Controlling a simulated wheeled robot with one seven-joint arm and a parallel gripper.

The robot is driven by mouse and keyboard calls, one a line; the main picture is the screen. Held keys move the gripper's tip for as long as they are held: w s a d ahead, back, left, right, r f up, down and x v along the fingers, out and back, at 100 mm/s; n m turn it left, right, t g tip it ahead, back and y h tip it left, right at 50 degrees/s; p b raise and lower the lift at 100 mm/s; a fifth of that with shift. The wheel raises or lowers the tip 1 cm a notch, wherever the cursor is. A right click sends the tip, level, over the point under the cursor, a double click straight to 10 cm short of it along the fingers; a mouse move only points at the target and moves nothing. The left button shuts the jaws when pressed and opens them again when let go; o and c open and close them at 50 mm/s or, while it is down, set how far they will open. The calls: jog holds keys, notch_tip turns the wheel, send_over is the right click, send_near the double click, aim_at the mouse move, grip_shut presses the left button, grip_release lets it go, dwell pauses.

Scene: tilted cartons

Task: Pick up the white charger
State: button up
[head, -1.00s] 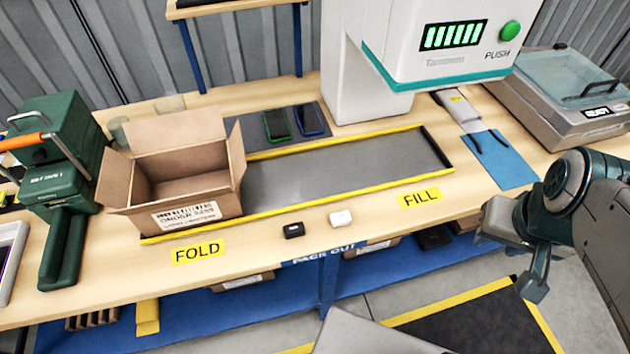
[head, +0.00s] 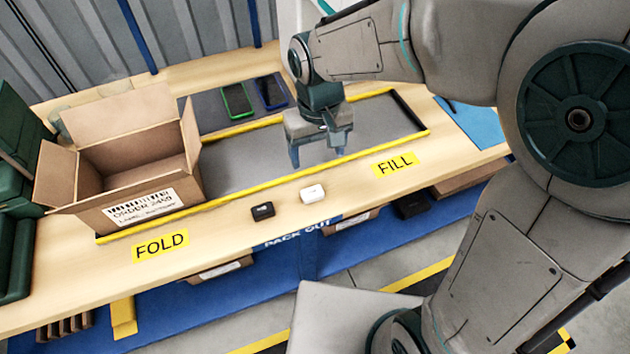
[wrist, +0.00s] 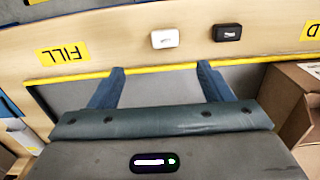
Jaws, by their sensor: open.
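The white charger (head: 313,193) is a small white block lying on the wooden bench near its front edge, between the FOLD and FILL labels. It also shows in the wrist view (wrist: 165,38), beyond my fingertips. My gripper (head: 318,158) is open and empty, pointing down above the grey strip, behind the charger and apart from it. In the wrist view my two blue fingers (wrist: 160,75) are spread, with nothing between them. A black charger-like block (head: 263,211) lies just left of the white one.
An open carton (head: 125,190) stands at the left of the strip. A raised yellow rail (head: 350,160) runs between my gripper and the white charger. Two phones, green-edged (head: 237,101) and blue-edged (head: 270,92), lie on a dark mat behind.

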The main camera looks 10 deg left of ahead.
send_over(312, 191)
jog(key=f, duration=0.9)
jog(key=shift+s, duration=0.25)
jog(key=shift+w+f, duration=0.2)
jog(key=shift+f, duration=2.6)
jog(key=c, duration=1.1)
